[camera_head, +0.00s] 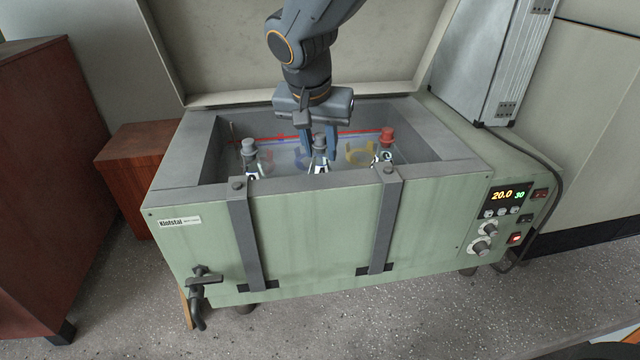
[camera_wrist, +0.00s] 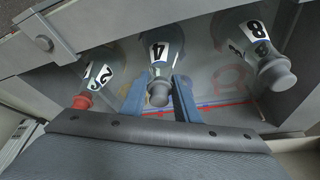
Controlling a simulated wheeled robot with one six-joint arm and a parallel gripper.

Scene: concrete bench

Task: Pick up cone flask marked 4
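The cone flask marked 4 (camera_wrist: 161,48) is the middle one of three in the wrist view, with a grey stopper (camera_wrist: 158,93). In the head view the middle flask (camera_head: 318,166) stands inside the green bath, its stopper (camera_head: 319,141) up. My gripper (camera_head: 332,147) reaches down into the bath beside that flask's top. In the wrist view the blue fingers of my gripper (camera_wrist: 161,82) are apart, one on each side of the stopper and neck, with a gap visible. The flask's base is hidden by the bath's front wall in the head view.
A flask marked 2 (camera_wrist: 101,75) with a red stopper and a flask marked 8 (camera_wrist: 259,49) with a grey stopper flank it. The bath's rim (camera_head: 310,184) surrounds them. The raised lid (camera_head: 225,45) stands behind my arm.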

